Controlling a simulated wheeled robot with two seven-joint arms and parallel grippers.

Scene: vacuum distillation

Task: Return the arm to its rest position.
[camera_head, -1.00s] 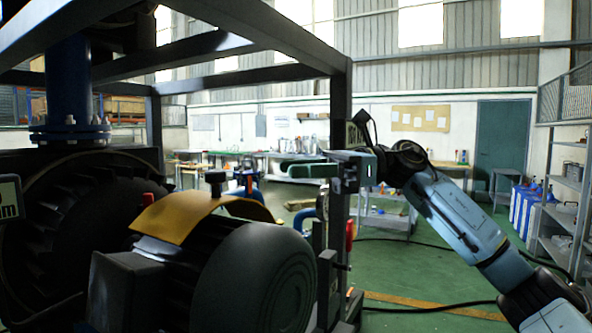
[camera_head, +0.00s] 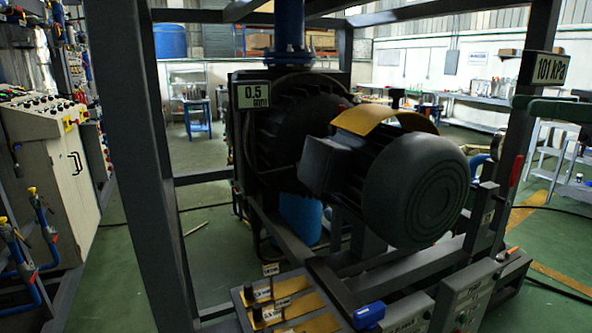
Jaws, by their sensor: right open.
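My right gripper (camera_head: 548,104) shows only at the right edge of the head view, as green fingers pointing left. It is open, and I see nothing held between the fingers. The rest of the right arm is outside the picture. The gripper appears in front of the right post of the dark metal frame (camera_head: 520,130), just below the 101 kPa display (camera_head: 551,69); I cannot tell whether it touches the post. My left gripper is not in view.
Inside the frame stands a dark pump motor (camera_head: 415,190) with a yellow cover (camera_head: 385,120). A 0.5 display (camera_head: 253,94) hangs beside it. Labelled valves (camera_head: 268,290) and a blue knob (camera_head: 369,315) are low in front. A control cabinet (camera_head: 60,165) stands left.

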